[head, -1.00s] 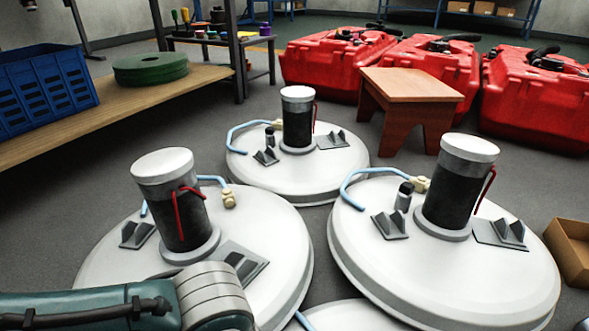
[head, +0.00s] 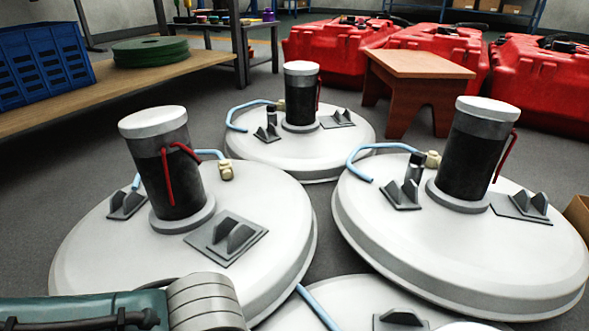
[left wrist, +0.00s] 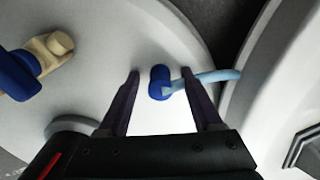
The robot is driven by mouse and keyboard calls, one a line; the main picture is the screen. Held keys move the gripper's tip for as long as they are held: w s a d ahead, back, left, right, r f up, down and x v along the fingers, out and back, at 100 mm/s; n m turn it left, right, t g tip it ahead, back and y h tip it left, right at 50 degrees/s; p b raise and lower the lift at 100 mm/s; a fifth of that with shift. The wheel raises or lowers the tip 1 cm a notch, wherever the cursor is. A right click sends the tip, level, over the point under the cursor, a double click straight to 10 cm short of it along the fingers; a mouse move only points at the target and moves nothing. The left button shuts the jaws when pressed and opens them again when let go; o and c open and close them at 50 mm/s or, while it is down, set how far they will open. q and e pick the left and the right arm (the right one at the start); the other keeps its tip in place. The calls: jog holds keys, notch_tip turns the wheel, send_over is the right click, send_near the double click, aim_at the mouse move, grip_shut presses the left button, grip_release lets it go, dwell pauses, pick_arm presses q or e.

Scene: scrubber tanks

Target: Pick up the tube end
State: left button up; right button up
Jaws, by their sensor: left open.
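In the left wrist view, a light blue tube (left wrist: 215,76) runs in from the right over a white tank lid (left wrist: 95,80). The tube end (left wrist: 158,83) is dark blue and lies between the two fingers of my left gripper (left wrist: 160,74). The fingers are open, with a gap visible on both sides of the tube end. I cannot tell whether the tube end is level with the fingers or below them. In the head view, my left arm enters at the lower left and its gripper is out of frame. My right gripper is not seen.
A beige fitting (left wrist: 55,47) with a dark blue part sits left of the fingers. White tanks with dark cylinders (head: 470,155) stand close together. A wooden stool (head: 415,66), red cases (head: 540,75) and a shelf with a blue crate (head: 42,65) stand behind.

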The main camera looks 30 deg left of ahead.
pick_arm(q)
grip_shut()
dwell(0.4)
jog(key=shift+r, duration=0.15)
notch_tip(320, 180, up, 17)
jog(key=p, duration=1.6)
jog(key=shift+r, duration=0.2)
